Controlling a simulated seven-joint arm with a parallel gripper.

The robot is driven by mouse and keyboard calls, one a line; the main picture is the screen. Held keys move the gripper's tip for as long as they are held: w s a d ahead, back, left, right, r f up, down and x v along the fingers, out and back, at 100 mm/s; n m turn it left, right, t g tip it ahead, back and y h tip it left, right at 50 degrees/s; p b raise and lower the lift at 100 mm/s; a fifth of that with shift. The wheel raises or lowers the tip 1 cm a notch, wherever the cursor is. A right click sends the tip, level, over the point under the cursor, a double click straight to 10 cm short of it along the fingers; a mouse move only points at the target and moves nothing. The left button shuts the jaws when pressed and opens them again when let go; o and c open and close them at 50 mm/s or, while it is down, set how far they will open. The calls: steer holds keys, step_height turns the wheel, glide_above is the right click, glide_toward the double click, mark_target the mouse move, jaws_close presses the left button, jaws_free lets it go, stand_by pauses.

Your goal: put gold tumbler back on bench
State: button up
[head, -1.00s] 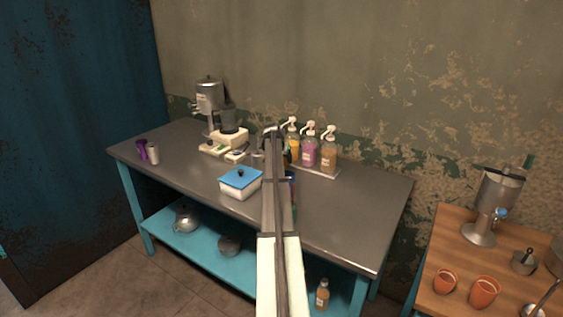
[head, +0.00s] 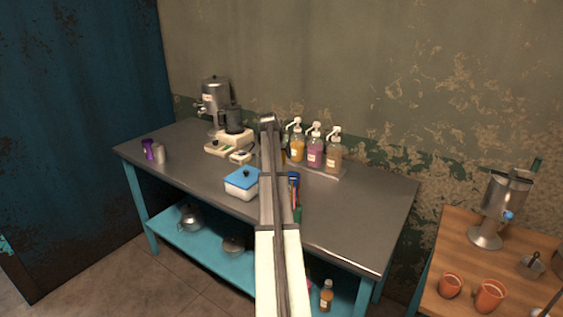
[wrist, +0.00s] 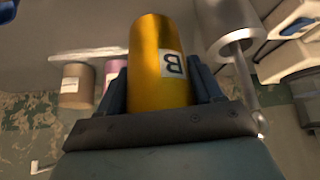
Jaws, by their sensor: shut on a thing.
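The bench (head: 340,220) is a grey metal table with a blue frame and lower shelf.
Pump bottles (head: 315,150) stand on a tray at the back. Purple (head: 148,149) and silver (head: 159,153) tumblers stand at the left end. The bench's right part is clear.

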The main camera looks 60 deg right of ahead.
step_height(320, 180, up, 7)
steer(key=s+a+f+n, duration=0.1)
steer(key=s+a, duration=0.2)
steer(key=a, duration=0.3)
steer(key=s+a+f+n+t, duration=0.1)
steer(key=s+a+f, duration=0.1)
steer(key=a, duration=0.4)
steer(key=s+a+f+n, duration=0.1)
steer(key=s+a, duration=0.2)
steer(key=a, duration=0.3)
steer(key=shift+n+t+y, duration=0.5)
steer(key=shift+n+t, duration=0.2)
steer(key=shift+n, duration=0.1)
steer(key=shift+w+a+f, duration=0.15)
steer(key=shift+w+f, duration=0.05)
steer(key=shift+f, duration=1.45)
steer(key=shift+w+a+f, duration=0.1)
steer(key=shift+w+f, duration=0.05)
steer(key=shift+f, duration=1.55)
steer(key=shift+w+a+f, duration=0.15)
steer(key=shift+w+f, duration=0.05)
steer(key=shift+f, duration=1.45)
steer(key=shift+f, duration=0.15)
steer(key=o, duration=1.3)
steer(key=v, duration=1.2)
